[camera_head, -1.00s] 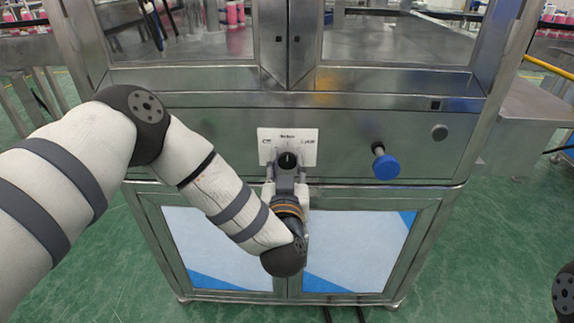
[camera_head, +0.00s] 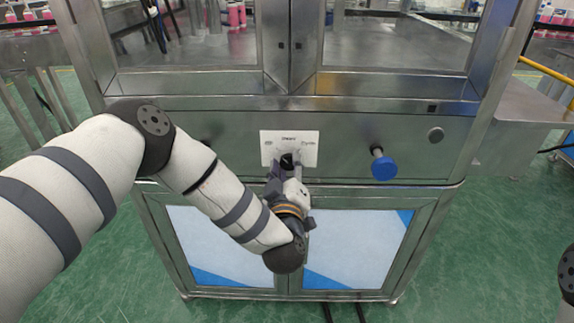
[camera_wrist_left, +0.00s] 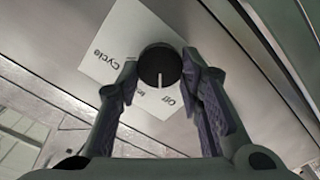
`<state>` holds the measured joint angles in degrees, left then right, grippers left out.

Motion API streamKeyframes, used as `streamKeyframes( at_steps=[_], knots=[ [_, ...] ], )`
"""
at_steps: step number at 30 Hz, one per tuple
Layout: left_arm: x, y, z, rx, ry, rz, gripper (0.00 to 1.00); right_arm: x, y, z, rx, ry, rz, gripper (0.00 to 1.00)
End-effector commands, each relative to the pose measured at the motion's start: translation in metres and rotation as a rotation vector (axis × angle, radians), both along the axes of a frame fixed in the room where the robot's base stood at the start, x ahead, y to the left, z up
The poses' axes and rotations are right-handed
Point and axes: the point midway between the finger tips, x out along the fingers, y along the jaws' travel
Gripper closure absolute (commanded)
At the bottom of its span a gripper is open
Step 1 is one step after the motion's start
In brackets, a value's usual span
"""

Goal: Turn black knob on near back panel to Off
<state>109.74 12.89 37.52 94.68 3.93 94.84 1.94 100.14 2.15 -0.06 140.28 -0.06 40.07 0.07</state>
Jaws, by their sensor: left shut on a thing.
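The black knob (camera_wrist_left: 160,65) sits on a white label plate (camera_wrist_left: 112,48) on the near metal panel. In the left wrist view its white pointer line faces down the picture, toward the side with the word "Off"; exact alignment with the mark I cannot tell. "Cycle" is at the upper left; a middle word is partly hidden. My left gripper (camera_wrist_left: 162,72) is shut on the knob, one finger on each side. In the head view the knob (camera_head: 287,160) shows at the plate's lower middle, partly covered by my left gripper (camera_head: 286,167). My right gripper is out of view.
Cabinet doors (camera_head: 350,245) lie below, and glazed doors stand above the panel.

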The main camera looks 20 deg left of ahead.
Motion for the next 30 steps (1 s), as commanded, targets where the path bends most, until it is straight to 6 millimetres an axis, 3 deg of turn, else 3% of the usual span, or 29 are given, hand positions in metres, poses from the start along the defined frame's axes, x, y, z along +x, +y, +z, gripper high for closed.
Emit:
streamKeyframes(
  at_steps=[12,29,30],
  knots=[
    [-0.0008,-0.0007,-0.0027,-0.166,-0.042,-0.003,0.94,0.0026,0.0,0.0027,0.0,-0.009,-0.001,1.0],
    [-0.001,-0.0011,-0.0035,-0.189,-0.047,-0.004,0.94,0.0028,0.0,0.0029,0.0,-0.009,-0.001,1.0],
    [-0.001,-0.0011,-0.0035,-0.189,-0.048,-0.005,0.57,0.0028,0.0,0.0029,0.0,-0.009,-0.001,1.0]
  ],
)
